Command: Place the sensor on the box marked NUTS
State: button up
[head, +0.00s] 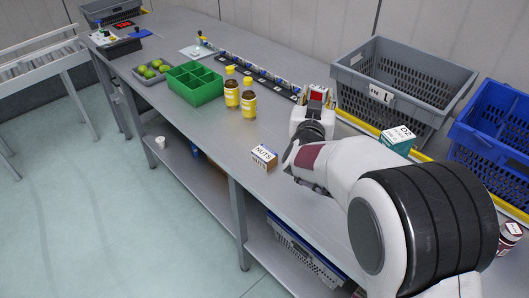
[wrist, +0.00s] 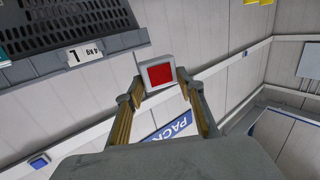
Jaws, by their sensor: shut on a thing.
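The sensor (wrist: 160,74) is a small pale square block with a red face, seen in the wrist view between my fingertips. My gripper (wrist: 163,88) is shut on it, one finger at each side. In the head view my gripper (head: 317,100) is raised over the back of the bench, and the red of the sensor shows at its tip. The box marked NUTS (head: 263,157) is a small white and blue carton on the bench, left of and nearer than my gripper. The sensor is apart from the box.
Two yellow-labelled bottles (head: 240,97), a green divided bin (head: 194,84) and a tray of green fruit (head: 152,70) stand farther left. A teal box (head: 397,138) is right of my arm. Grey (head: 398,78) and blue (head: 492,125) crates line the back. Bench around the NUTS box is mostly clear.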

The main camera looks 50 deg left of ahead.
jog(key=s+a+f+n+g+y, duration=0.1)
jog(key=s+a+f+y, duration=0.15)
jog(key=s+a, duration=0.8)
send_over(263, 157)
jog(key=shift+h, duration=0.45)
jog(key=shift+d+f, duration=0.1)
jog(key=shift+f, duration=2.45)
jog(key=shift+f, duration=3.1)
jog(key=shift+f, duration=1.9)
jog(key=shift+f, duration=0.15)
jog(key=o, duration=1.1)
